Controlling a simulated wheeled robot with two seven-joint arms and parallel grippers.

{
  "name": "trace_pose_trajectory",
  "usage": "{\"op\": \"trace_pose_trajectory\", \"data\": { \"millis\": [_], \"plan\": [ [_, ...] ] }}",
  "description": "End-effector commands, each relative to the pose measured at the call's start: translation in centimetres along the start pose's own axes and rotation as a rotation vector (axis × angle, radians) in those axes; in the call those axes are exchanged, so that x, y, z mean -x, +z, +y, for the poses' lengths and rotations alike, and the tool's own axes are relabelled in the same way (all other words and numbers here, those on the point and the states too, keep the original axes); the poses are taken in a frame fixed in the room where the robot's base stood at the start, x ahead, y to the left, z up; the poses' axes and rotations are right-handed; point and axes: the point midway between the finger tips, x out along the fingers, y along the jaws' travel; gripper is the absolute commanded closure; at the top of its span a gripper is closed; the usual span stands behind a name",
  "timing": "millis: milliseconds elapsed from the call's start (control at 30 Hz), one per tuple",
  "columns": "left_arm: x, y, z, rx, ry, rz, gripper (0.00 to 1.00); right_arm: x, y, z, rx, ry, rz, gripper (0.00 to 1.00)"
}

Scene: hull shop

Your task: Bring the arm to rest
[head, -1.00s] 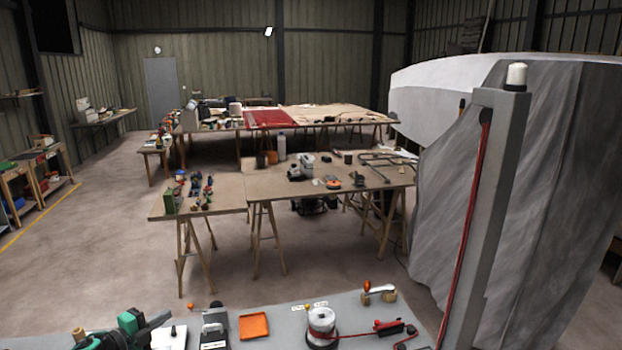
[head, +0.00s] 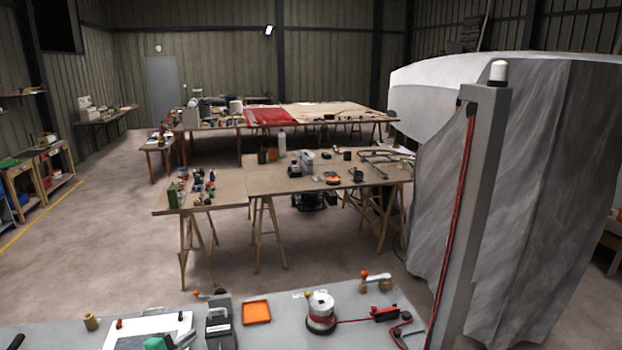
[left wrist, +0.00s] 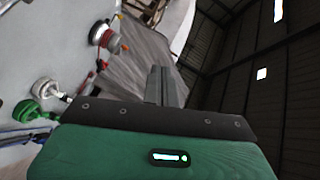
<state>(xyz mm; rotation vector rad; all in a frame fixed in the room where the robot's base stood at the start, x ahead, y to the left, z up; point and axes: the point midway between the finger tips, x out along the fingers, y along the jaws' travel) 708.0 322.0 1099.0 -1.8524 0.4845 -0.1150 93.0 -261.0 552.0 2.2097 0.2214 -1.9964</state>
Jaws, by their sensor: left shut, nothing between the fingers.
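Most of the left arm is out of the head view. My right gripper is in no view.
On the near bench are an orange tray (head: 256,312), a winch drum (head: 321,310) with red line, a dark boxy device (head: 219,325) and a white plate (head: 125,327). A grey post (head: 468,200) rises at right before a draped hull (head: 540,180). Floor (head: 110,240) is open left.

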Motion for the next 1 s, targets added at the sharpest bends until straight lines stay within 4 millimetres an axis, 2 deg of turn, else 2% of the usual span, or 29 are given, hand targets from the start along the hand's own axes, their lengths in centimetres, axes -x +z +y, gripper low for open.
{"op": "trace_pose_trajectory", "data": {
  "millis": [33,167,267,367,567,700,800,1000],
  "plan": [
    [0.2,-1.2,1.2,0.043,0.004,-0.017,1.0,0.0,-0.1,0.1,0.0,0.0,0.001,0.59],
    [1.2,-4.1,4.0,0.167,0.017,-0.091,1.0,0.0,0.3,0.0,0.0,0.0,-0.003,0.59],
    [2.9,-6.7,6.7,0.304,0.041,-0.179,1.0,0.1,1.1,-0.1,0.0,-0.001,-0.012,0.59],
    [5.6,-9.2,9.2,0.453,0.079,-0.288,1.0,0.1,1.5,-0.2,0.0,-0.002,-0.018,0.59],
    [13.1,-13.0,13.4,0.739,0.186,-0.531,1.0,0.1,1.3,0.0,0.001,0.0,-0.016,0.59],
    [19.1,-15.1,15.5,0.91,0.272,-0.702,1.0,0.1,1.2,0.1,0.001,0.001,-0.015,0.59],
    [22.6,-16.2,16.3,0.992,0.323,-0.795,1.0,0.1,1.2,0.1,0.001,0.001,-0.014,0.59],
    [27.9,-17.9,17.2,1.103,0.4,-0.932,1.0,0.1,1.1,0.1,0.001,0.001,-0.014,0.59]
  ]
}}
